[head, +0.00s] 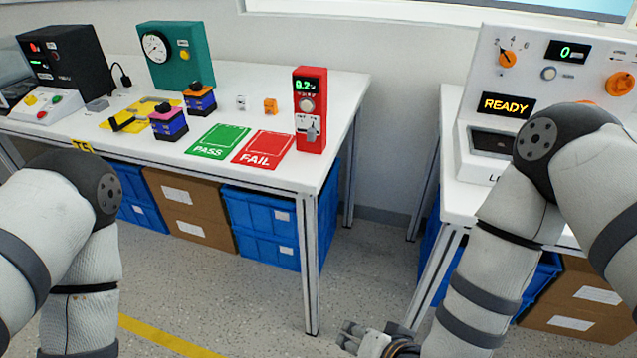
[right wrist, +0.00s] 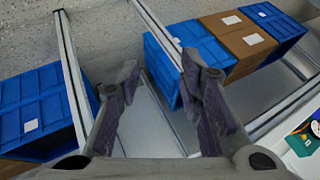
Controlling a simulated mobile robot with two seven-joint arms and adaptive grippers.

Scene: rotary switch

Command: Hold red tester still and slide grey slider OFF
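The red tester (head: 316,144) stands upright near the right end of the left white table in the head view. It has a lit green display, a round knob and, low on its front, a grey slider (head: 311,131). I cannot tell the slider's setting. My right gripper (head: 350,336) hangs low at the bottom of the head view, below table height and well apart from the tester. The right wrist view shows its two fingers (right wrist: 158,72) spread with nothing between them. My left arm comes in at the left, but its gripper is out of view.
A green PASS mat (head: 220,140) and a red FAIL mat (head: 263,148) lie left of the tester. Small blocks and a teal gauge box (head: 180,72) stand farther left. Blue crates (head: 262,222) sit under the table. A right bench holds a READY panel (head: 507,105). A floor gap separates them.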

